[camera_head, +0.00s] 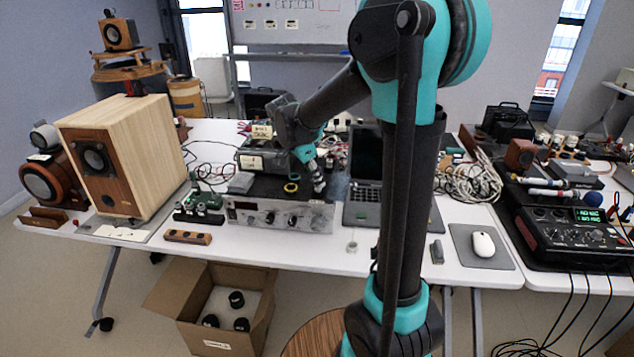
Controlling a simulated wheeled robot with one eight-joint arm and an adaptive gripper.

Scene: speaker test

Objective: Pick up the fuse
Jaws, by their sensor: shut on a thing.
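My gripper (319,187) is over the dark top behind the silver amplifier front, in the middle of the table. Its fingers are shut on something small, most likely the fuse. The fuse itself is too small and too hidden by the fingers to make out clearly.
The silver amplifier (280,216) with knobs stands in front of my gripper. A laptop (366,190) is close on the right, partly behind my arm. A wooden speaker (124,157) stands left. Cables (469,182) lie right. An open cardboard box (222,305) is on the floor.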

